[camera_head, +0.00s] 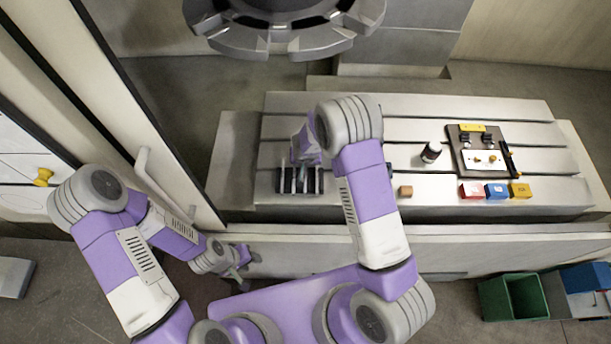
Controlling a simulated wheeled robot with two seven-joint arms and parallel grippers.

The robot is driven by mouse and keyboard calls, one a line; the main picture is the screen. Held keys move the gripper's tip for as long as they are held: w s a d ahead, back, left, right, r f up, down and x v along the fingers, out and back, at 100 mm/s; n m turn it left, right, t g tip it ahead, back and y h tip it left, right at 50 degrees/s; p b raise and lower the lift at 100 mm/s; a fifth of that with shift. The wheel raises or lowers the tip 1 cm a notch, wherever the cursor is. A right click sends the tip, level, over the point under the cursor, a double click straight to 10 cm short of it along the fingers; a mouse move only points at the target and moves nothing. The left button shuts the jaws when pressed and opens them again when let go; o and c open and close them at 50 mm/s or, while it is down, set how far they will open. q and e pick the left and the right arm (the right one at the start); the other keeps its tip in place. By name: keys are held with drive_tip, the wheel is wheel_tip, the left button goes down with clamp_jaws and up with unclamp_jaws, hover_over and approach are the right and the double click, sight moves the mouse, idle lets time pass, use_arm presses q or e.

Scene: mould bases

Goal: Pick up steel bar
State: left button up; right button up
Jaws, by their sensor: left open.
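A dark rack (299,181) with several upright dividers stands at the left of the slotted metal table (420,105). I cannot clearly make out a steel bar; pale strips show between the dividers. My left gripper (246,266) is open and empty in front of the table's left front edge, below and left of the rack. My right arm reaches over the table, and its purple wrist end (306,143) is just above the rack in the picture. Its fingers are hidden, so I cannot tell whether they touch anything.
A round machine head (285,35) hangs above. A door handle (160,185) is left.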

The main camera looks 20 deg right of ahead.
clamp_jaws()
idle(1.4)
